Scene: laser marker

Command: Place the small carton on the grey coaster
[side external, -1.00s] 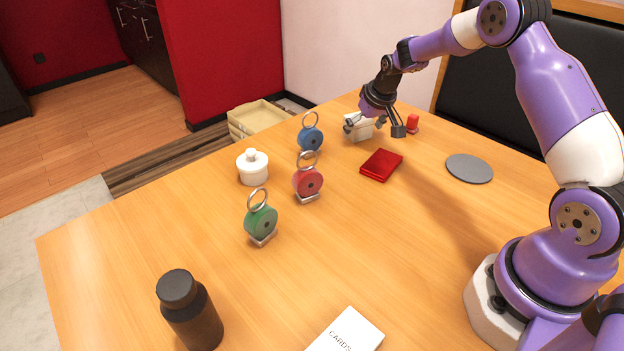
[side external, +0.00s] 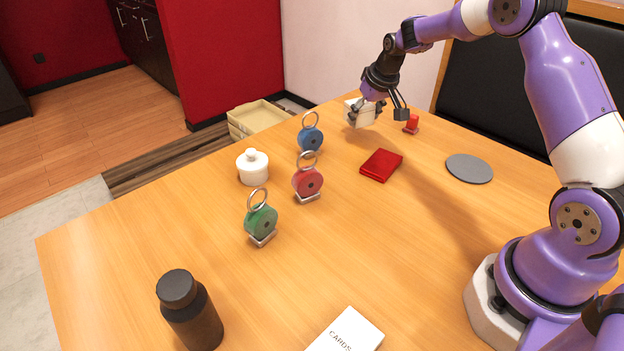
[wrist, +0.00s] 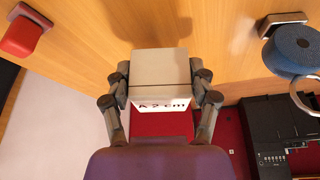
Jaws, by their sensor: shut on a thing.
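The small white carton (wrist: 160,75) is between the fingers of my gripper (wrist: 162,88) in the wrist view, with dark print on one face. In the side view my gripper (side external: 367,108) is shut on the carton (side external: 360,118) near the far edge of the table. The carton appears slightly raised above the table, with a shadow on the wood in the wrist view. My fingers hide part of it. The grey coaster (side external: 469,168) lies flat and bare on the right of the table, apart from the carton.
A red box (side external: 381,165) lies between carton and coaster. A small red object (side external: 411,123) stands right of the gripper. Blue (side external: 311,138), red (side external: 308,182) and green (side external: 261,221) ringed discs, a white jar (side external: 253,167), black bottle (side external: 189,310) and card box (side external: 346,333) stand elsewhere.

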